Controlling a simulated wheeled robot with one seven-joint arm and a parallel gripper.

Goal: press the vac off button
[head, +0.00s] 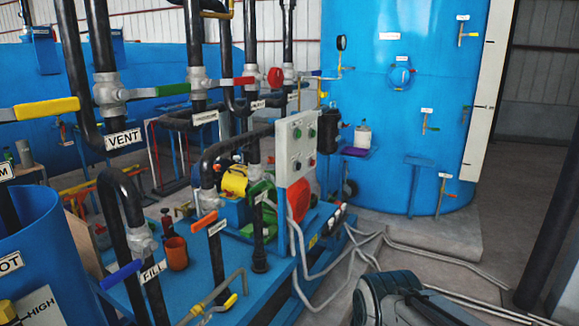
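A light grey control panel (295,148) stands upright near the middle of the head view, above the blue pump skid. It carries two green buttons, one at the upper left (297,132) and one at the upper right (312,132). Below them sit a red button at the lower right (312,162) and a darker one at the lower left (297,166). The labels are too small to read, so I cannot tell which is the vac off button. A grey and black part, probably my arm, shows at the bottom right. My gripper is not in view.
Black pipes with coloured valve handles, including the VENT (123,139) and FILL (153,271) lines, stand left of the panel. The blue skid (200,290) lies below it. A large blue tank (375,110) stands behind. Grey conduits (420,250) cross the floor at right.

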